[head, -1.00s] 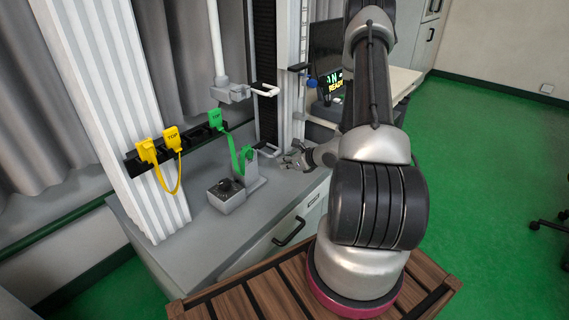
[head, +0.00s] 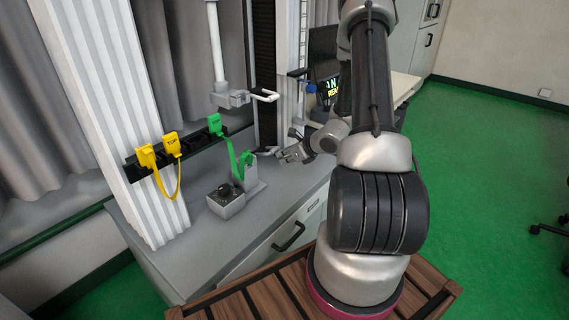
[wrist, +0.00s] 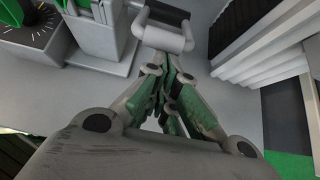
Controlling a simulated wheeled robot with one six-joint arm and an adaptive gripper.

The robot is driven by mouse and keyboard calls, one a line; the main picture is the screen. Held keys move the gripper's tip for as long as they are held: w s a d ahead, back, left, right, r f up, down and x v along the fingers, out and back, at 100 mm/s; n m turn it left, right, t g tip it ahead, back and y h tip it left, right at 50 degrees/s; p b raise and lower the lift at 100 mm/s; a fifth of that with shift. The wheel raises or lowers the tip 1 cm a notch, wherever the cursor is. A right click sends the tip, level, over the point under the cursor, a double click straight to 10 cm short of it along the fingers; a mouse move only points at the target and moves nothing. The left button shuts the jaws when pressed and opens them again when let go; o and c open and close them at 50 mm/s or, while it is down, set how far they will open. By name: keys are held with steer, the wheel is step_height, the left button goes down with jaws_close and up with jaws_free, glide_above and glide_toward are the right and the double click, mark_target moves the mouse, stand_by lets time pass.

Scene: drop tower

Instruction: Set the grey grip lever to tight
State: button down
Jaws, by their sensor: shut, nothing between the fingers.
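A grey U-shaped handle (head: 268,150), which looks like the grip lever, sits beside the post with the green strap (head: 241,163) on the counter. It also shows in the wrist view (wrist: 165,38), just beyond my fingertips. My gripper (head: 284,156) is low over the counter, to the right of the post and close to the handle. In the wrist view my gripper (wrist: 171,75) has its fingers together and empty. I cannot tell whether the fingertips touch the handle. I see no readable tight marking.
A grey box with a dark dial (head: 226,194) stands left of the post. Yellow plugs (head: 158,150) hang on a black rail. A carriage with a pale handle (head: 265,96) hangs above. A white ribbed column (wrist: 265,55) stands close on the right. The front counter is clear.

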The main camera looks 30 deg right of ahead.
steer(key=shift+w+a+r, duration=0.25)
steer(key=shift+w+r, duration=0.4)
steer(key=shift+r, duration=0.55)
steer(key=shift+w+a+r, duration=0.2)
steer(key=shift+w+r, duration=0.5)
steer(key=shift+r, duration=0.5)
steer(key=shift+w+a+r, duration=0.25)
steer(key=shift+w+r, duration=0.4)
steer(key=shift+r, duration=0.55)
